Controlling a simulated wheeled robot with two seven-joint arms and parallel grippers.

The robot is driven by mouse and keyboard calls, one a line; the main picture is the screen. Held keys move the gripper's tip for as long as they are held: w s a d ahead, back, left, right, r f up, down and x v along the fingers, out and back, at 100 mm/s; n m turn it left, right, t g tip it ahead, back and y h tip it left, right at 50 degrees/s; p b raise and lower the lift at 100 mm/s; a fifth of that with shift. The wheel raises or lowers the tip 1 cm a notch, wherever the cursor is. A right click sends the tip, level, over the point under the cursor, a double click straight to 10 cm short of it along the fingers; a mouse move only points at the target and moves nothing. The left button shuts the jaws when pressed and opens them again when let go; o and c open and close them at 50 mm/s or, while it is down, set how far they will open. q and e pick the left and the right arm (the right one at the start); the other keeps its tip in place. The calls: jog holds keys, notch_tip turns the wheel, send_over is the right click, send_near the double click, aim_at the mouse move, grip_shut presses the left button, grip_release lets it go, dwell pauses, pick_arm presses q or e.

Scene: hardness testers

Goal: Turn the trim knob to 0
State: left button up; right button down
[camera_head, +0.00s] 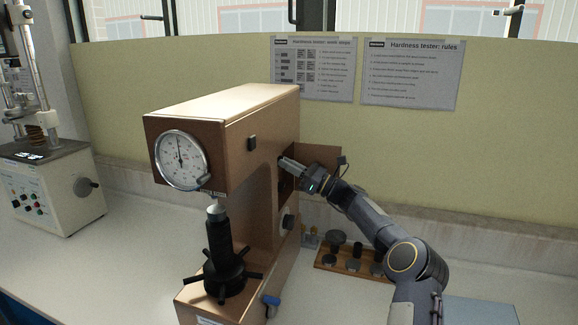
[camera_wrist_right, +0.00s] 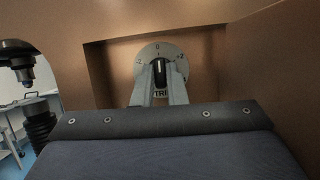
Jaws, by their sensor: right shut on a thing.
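The hardness tester (camera_head: 262,130) is a large brown machine with a round dial gauge (camera_head: 181,160) on its front. In the right wrist view, the black trim knob (camera_wrist_right: 158,72) sits in a recess in front of a round grey scale plate (camera_wrist_right: 178,57), marked 0 at the top and +2 at the right. A small light mark shows at the knob's top, close under the 0; its exact angle is hard to read. My right gripper (camera_head: 285,162) reaches into the side opening, its fingers on both sides of the knob. In the head view the knob is hidden. My left gripper is out of view.
An open brown side door (camera_head: 325,157) stands behind my right gripper. A wooden tray (camera_head: 326,257) with several dark parts lies beside my right arm. A black spindle with a handwheel (camera_head: 223,270) stands under the tester's head. Another machine (camera_head: 50,190) is at the left.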

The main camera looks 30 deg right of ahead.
jog(key=shift+n+y, duration=0.3)
jog(key=shift+n, duration=0.2)
jog(key=c, duration=1.5)
grip_release()
jog(key=shift+o, duration=0.2)
jog(key=b+v, duration=0.2)
jog(key=v, duration=0.5)
jog(key=shift+s+d, duration=0.3)
jog(key=shift+f, duration=0.1)
